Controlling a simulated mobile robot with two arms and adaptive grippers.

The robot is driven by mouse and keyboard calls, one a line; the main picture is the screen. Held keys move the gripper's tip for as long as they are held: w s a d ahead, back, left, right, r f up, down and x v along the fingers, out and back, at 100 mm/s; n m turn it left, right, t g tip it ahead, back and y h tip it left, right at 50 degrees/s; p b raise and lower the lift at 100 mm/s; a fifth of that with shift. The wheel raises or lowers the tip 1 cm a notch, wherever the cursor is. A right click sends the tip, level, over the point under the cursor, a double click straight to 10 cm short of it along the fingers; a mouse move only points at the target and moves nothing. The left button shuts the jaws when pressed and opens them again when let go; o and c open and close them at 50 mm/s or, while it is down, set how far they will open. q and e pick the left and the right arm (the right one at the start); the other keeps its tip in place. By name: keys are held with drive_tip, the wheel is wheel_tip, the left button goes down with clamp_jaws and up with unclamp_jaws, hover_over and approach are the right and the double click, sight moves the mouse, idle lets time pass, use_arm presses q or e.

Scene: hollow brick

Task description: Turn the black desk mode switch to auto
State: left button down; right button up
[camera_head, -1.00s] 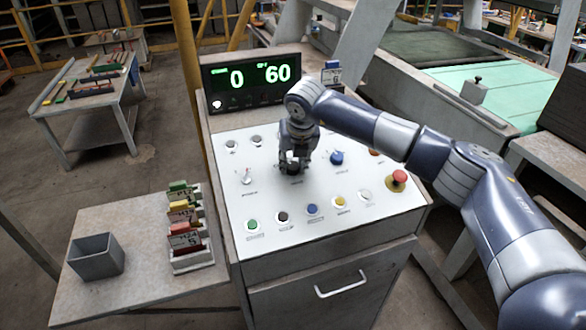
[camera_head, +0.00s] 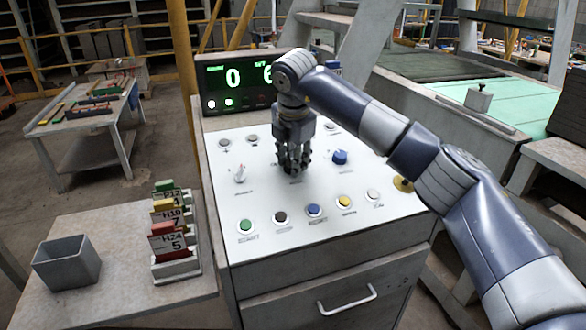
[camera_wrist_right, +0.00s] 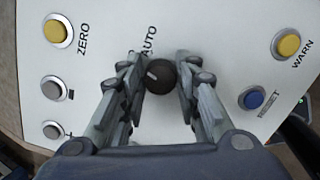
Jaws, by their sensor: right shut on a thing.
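The black mode switch (camera_wrist_right: 161,76) is a round knob with a short white pointer mark, seen in the right wrist view. The mark points up and left, roughly towards the AUTO label (camera_wrist_right: 149,40) printed on the white panel. My right gripper (camera_head: 293,168) points down onto the desk panel in the head view, its fingers hiding most of the switch. In the wrist view its two fingers are on either side of the knob, shut on it. My left gripper is not in view.
A display (camera_head: 236,85) stands behind, partly covered by my right arm. A side table (camera_head: 110,285) holds a grey bin (camera_head: 68,263) and card rack (camera_head: 176,268).

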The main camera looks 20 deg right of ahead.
drive_tip(key=m+b, duration=0.2)
drive_tip(key=m, duration=0.1)
drive_tip(key=shift+m, duration=0.3)
drive_tip(key=shift+m+g+b, duration=0.3)
drive_tip(key=shift+m+b, duration=0.45)
drive_tip(key=shift+m, duration=0.75)
drive_tip(key=shift+r, duration=0.1)
drive_tip(key=o, duration=1)
drive_tip(key=shift+s, duration=0.1)
drive_tip(key=shift+r, duration=0.2)
drive_tip(key=v, duration=1.1)
drive_tip(key=shift+s+a+r, duration=0.15)
drive_tip(key=shift+a+r, duration=0.05)
